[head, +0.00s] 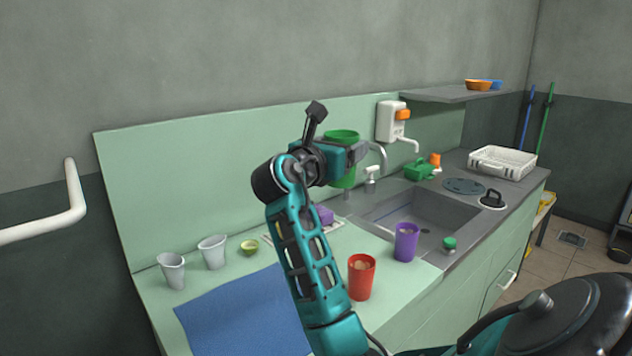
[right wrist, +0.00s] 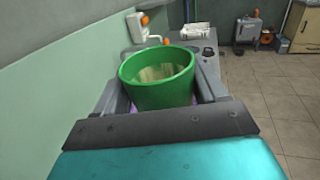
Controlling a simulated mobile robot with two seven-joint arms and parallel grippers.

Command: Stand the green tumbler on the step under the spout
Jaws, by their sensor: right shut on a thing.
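The green tumbler (head: 341,174) is in my right gripper (head: 345,156), held upright in the air above the back of the counter. In the right wrist view the tumbler (right wrist: 158,96) stands between both fingers, its open rim up, with something pale inside. A white wall unit (head: 389,121) with an orange part and a curved spout (head: 408,145) is to the right of the tumbler, apart from it. I cannot make out a step below that spout. My left gripper is not in view.
A sink (head: 418,217) with a tap lies right of my arm. A red cup (head: 361,279), a purple cup (head: 405,243) and two grey cups (head: 172,271) stand on the counter. A green jug (head: 418,170) and white basket (head: 503,163) are farther back. A blue mat (head: 240,315) lies front left.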

